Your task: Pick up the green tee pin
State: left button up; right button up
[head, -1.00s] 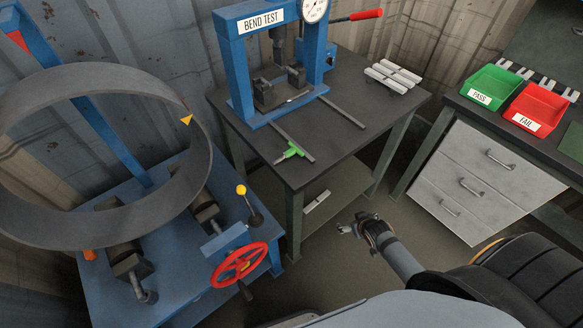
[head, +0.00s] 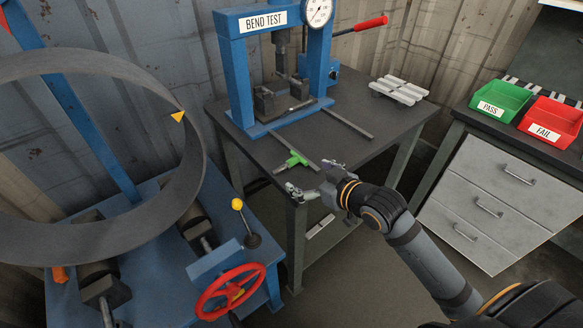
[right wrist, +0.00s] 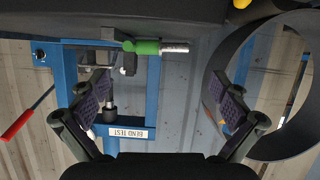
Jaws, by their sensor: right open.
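The green tee pin (head: 293,160) lies near the front corner of the dark table (head: 345,147), with its metal end toward the front left. My right gripper (head: 315,178) is open, just in front of the pin at the table's front corner, its two fingers spread and nothing between them. In the right wrist view the pin (right wrist: 147,47) shows beyond the spread fingers of the gripper (right wrist: 166,100), its green body and silver end lying crosswise. The pin and gripper look apart. My left gripper is not in view.
The blue bend test press (head: 240,70) stands behind the pin. A metal bar (head: 348,123) and several pale strips (head: 399,90) lie on the table. A blue roller machine with a red handwheel (head: 230,291) and a large ring (head: 190,150) stands left.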

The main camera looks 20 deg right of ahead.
aim_at(289, 165)
jog(key=shift+w+a+f, duration=0.1)
jog(key=shift+w+f, duration=0.2)
jog(key=shift+w, duration=0.3)
jog(key=shift+w+a+f, duration=0.2)
jog(key=shift+w+a, duration=0.1)
jog(key=shift+w, duration=0.25)
jog(key=shift+r+x, duration=0.2)
jog(key=shift+x, duration=2.45)
jog(key=shift+w+d, duration=0.1)
grip_shut()
